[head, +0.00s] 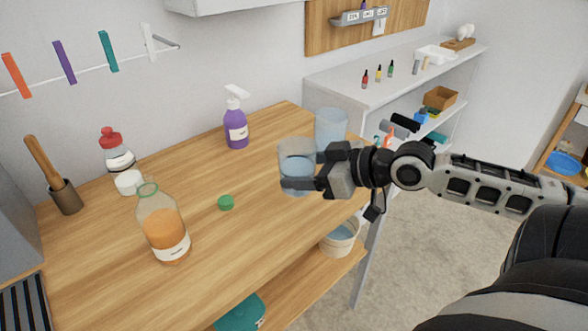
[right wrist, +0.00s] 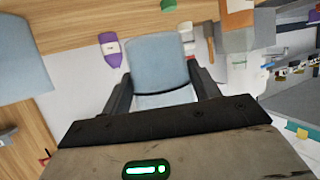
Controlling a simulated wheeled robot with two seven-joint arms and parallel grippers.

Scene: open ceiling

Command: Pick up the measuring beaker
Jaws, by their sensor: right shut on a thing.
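The clear measuring beaker (head: 296,158), tinted pale blue low down, is upright at the right end of the wooden table. My right gripper (head: 302,184) comes in from the right and is shut on it. In the right wrist view the beaker (right wrist: 158,65) sits between the two dark fingers. I cannot tell whether its base touches the table. A second clear vessel (head: 331,125) stands just behind it, and is large at the left of the right wrist view (right wrist: 20,58). My left gripper is not in view.
On the wooden table (head: 110,235) are a purple spray bottle (head: 235,130), a green cap (head: 226,202), an orange-filled bottle (head: 164,232), a red-topped bottle (head: 118,155) and a mortar with pestle (head: 65,197). A white shelf unit (head: 345,88) stands behind right. A bucket (head: 340,238) is below.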

